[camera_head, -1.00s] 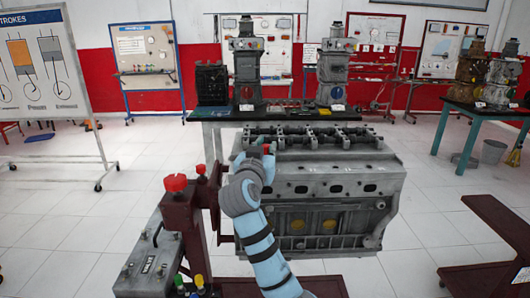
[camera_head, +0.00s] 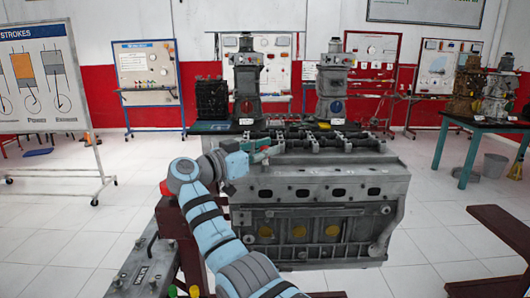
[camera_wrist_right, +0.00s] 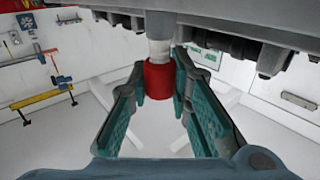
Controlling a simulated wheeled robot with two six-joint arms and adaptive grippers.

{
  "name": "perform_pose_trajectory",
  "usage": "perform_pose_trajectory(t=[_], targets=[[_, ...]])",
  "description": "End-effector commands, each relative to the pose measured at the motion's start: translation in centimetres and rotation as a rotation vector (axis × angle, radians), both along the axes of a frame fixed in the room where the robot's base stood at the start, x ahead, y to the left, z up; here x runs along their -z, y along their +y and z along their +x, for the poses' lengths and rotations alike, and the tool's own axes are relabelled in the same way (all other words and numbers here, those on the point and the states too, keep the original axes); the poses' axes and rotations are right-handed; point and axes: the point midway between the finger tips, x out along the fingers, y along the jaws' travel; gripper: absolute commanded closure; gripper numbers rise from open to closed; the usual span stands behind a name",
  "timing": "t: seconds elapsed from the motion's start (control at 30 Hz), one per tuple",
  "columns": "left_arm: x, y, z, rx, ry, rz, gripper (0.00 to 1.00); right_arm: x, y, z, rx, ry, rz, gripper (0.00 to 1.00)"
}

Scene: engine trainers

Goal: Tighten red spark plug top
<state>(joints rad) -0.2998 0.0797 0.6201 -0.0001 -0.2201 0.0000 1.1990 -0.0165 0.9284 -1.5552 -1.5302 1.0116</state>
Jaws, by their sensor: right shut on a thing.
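The red spark plug top (camera_wrist_right: 158,80) is a short red cylinder in the right wrist view, with a pale collar joining it to the dark grey engine part. My right gripper (camera_wrist_right: 160,84) has its teal-lined fingers on both sides of the red top and is shut on it. In the head view my right gripper (camera_head: 264,153) lies at the left end of the grey engine block (camera_head: 315,178), near its upper edge. The red top is hidden in the head view. My left gripper is not in view.
A dark red stand (camera_head: 174,222) and a grey battery-like box (camera_head: 140,270) are left of the engine. A table with upright engine parts (camera_head: 247,80) stands behind it. A dark red frame (camera_head: 500,228) is at right. White floor is open between.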

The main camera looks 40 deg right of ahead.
Motion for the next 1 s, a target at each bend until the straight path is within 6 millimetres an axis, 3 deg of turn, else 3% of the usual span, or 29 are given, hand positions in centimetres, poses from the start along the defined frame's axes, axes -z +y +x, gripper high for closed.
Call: perform_pose_trajectory(t=[0.37,0.4,0.53,0.87,1.0], targets=[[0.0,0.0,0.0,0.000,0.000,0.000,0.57,0.2,0.0,0.0,0.007,0.004,0.003,1.00],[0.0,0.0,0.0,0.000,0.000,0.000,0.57,0.2,0.0,0.0,0.007,0.004,0.003,0.80],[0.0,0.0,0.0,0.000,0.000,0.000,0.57,0.1,0.0,0.0,0.007,0.003,0.002,0.59],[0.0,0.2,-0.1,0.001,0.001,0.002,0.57,0.1,0.3,0.0,0.006,0.002,0.001,0.59],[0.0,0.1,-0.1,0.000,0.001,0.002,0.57,0.1,2.6,0.0,0.003,0.003,0.002,0.59]])
